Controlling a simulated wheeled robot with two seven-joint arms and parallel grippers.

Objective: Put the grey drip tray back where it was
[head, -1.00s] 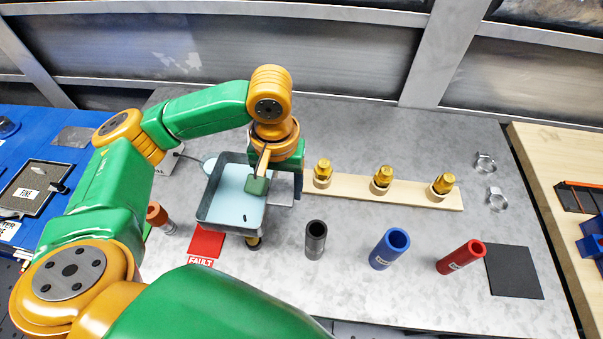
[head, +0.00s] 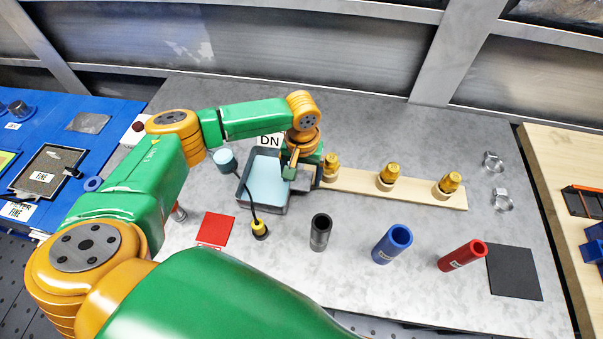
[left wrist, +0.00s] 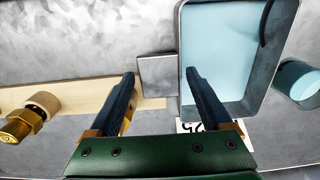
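The grey drip tray (head: 262,208) has a pale blue inside and stands on the bench left of the wooden strip; it looks level. In the left wrist view the tray (left wrist: 232,107) fills the upper right. My left gripper (head: 300,173) is over the tray's right side. In the left wrist view its two fingers (left wrist: 163,78) are wide apart, one overlapping the tray's near-side wall. A small grey square plate (left wrist: 157,76) shows between the fingers, beside the tray; I cannot tell whether it joins the tray. My right gripper is out of view.
A light-blue capped cylinder (head: 225,160) stands left of the tray; a black cord runs to a yellow-black plug (head: 260,229) in front. The wooden strip (head: 350,183) with brass fittings is right. Black (head: 320,232), blue (head: 391,244) and red (head: 462,255) tubes stand in front.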

